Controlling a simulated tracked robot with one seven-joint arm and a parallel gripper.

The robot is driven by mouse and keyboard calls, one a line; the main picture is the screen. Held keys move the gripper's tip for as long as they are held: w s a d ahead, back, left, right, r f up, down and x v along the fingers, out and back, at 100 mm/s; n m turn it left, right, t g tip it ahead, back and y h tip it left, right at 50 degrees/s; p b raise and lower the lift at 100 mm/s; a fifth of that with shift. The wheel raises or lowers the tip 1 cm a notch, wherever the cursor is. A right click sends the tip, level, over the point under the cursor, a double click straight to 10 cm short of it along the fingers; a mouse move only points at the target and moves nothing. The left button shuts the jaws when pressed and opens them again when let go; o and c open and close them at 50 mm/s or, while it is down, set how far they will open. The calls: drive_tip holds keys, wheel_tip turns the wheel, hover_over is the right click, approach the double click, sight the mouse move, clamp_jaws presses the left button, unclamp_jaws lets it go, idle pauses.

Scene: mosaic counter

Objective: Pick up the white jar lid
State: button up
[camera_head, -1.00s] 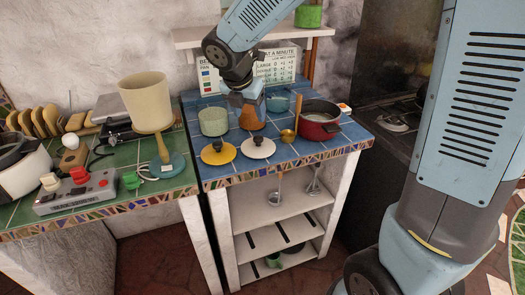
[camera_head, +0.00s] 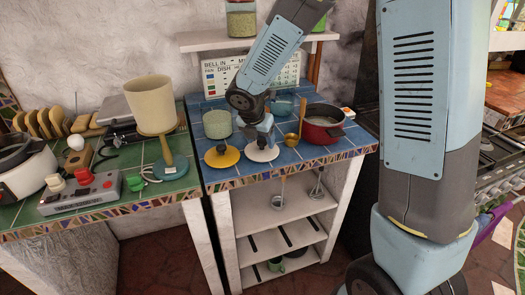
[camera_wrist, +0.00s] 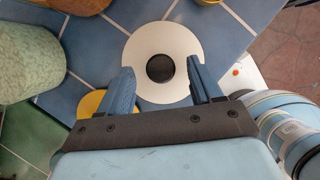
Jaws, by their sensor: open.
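The white jar lid (camera_head: 261,153) lies flat near the front edge of the blue tiled counter, its dark knob up. In the wrist view the lid (camera_wrist: 148,40) is a white disc, and its round black knob (camera_wrist: 160,68) appears between my fingertips. My gripper (camera_head: 262,138) points down just over the lid and partly hides the knob in the head view. In the wrist view my gripper (camera_wrist: 162,76) is open, one finger on each side of the knob, holding nothing. I cannot tell the exact height of the fingertips above the lid.
A yellow lid (camera_head: 221,158) lies close on the left. A pale green jar (camera_head: 217,124) stands behind it. A brass ladle (camera_head: 291,138) and a red pot (camera_head: 322,128) stand to the right. An orange-brown item (camera_wrist: 80,5) shows behind the lid in the wrist view.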

drive_tip(key=shift+x, duration=0.8)
drive_tip(key=c, duration=1.2)
drive_tip(key=shift+r, duration=0.1)
